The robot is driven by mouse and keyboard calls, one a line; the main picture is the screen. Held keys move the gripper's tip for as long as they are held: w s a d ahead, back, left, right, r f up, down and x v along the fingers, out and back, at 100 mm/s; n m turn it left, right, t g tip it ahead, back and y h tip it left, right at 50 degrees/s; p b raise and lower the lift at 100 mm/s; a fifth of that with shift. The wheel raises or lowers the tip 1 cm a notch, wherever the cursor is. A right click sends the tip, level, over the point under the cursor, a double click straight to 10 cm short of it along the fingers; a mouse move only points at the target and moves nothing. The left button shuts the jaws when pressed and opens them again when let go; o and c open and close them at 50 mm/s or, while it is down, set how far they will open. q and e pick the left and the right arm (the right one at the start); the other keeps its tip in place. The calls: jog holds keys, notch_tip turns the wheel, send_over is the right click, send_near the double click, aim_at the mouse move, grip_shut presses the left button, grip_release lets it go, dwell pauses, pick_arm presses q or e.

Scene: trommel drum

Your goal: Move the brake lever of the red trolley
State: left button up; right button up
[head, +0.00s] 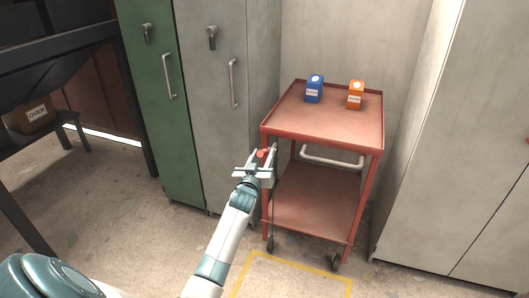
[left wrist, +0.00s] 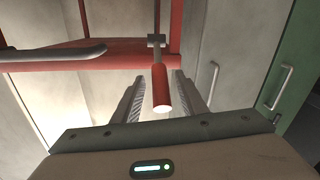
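The red trolley (head: 327,119) stands in front of the wall between cabinets. Its brake lever (head: 263,153) has a red grip and sits at the trolley's left front corner post. My left gripper (head: 259,166) is at that corner, close to the lever. In the left wrist view the lever's red grip (left wrist: 161,88) points between the two open fingers of my left gripper (left wrist: 160,92). Gaps show on both sides of it, so the fingers look apart from it. The trolley's red frame (left wrist: 120,50) is behind. My right gripper is not in view.
A blue box (head: 314,90) and an orange box (head: 355,96) stand on the trolley's top shelf. A pale handle bar (head: 332,160) crosses its front. Green (head: 161,105) and grey (head: 222,90) cabinets stand left, another grey cabinet (head: 460,160) right. Yellow floor lines (head: 300,268) lie in front.

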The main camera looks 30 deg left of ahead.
pick_arm(q)
jog(key=shift+x, duration=1.2)
grip_shut()
